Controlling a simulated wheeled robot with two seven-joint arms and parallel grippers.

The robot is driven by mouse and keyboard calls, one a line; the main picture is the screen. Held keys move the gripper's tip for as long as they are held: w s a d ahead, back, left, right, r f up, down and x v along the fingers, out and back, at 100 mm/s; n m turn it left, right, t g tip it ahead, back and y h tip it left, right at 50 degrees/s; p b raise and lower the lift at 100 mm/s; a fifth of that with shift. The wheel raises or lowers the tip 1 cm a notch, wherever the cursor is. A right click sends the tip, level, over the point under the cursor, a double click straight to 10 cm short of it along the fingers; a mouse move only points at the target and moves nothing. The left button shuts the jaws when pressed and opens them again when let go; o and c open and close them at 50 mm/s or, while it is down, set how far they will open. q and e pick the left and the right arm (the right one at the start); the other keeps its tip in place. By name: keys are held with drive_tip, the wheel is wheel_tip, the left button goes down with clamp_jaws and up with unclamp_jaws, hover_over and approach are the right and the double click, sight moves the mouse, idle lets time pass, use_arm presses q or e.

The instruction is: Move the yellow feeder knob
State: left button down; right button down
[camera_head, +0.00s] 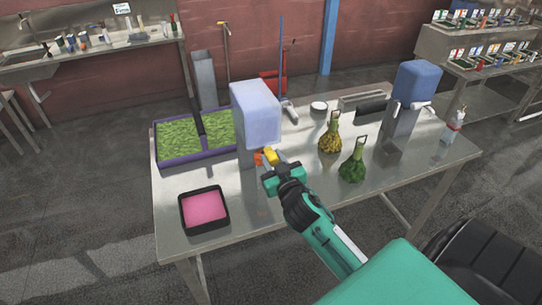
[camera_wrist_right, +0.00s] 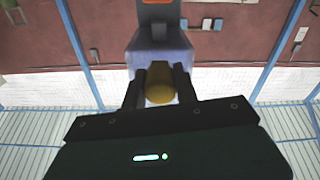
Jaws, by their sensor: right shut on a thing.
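The yellow feeder knob (camera_head: 271,156) is on the lower front of the pale blue and grey powder feeder (camera_head: 256,115), on the metal table. An orange part (camera_head: 259,158) sits just left of the knob. My right gripper (camera_head: 271,163) reaches in from the lower right and is at the knob. In the right wrist view the knob (camera_wrist_right: 160,88) lies between the two dark fingers of my right gripper (camera_wrist_right: 160,84), which is shut on it. The feeder's body (camera_wrist_right: 160,45) shows beyond the fingers. My left gripper is not in view.
A black tray of pink powder (camera_head: 183,212) stands at the front left. Purple-rimmed trays of green stuff (camera_head: 158,148) are behind it. A yellow flask (camera_head: 330,140), a green flask (camera_head: 352,170) and a second blue-topped machine (camera_head: 416,82) stand to the right.

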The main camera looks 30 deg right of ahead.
drive_tip(key=shift+v, duration=0.95)
drive_tip(key=c, duration=1.1)
unclamp_jaws()
drive_tip(key=shift+s, duration=0.1)
drive_tip(key=shift+o, duration=0.2)
drive_tip(key=b+v, duration=0.4)
drive_tip(key=v, duration=1)
drive_tip(key=shift+b, duration=0.3)
